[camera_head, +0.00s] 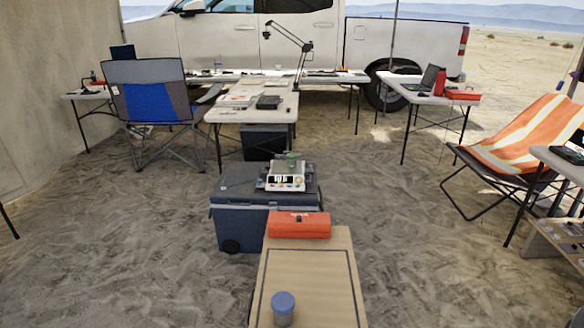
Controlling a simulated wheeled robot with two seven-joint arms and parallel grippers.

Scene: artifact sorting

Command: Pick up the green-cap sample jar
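A small jar with a green cap (291,156) stands upright on the pan of a digital scale (286,182). The scale rests on the lid of a dark blue cooler (236,212) near the middle of the view. The jar is small in the picture, and its body below the cap is hard to make out. A jar with a blue cap (283,303) stands nearer, on a tan surface with a dark outline (310,275). Neither of my grippers is in view.
An orange-red case (299,225) lies at the far end of the tan surface, in front of the cooler. Folding tables (275,108), a blue camp chair (155,90) and an orange-striped chair (520,135) stand around. Open sand (415,225) lies on both sides of the cooler.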

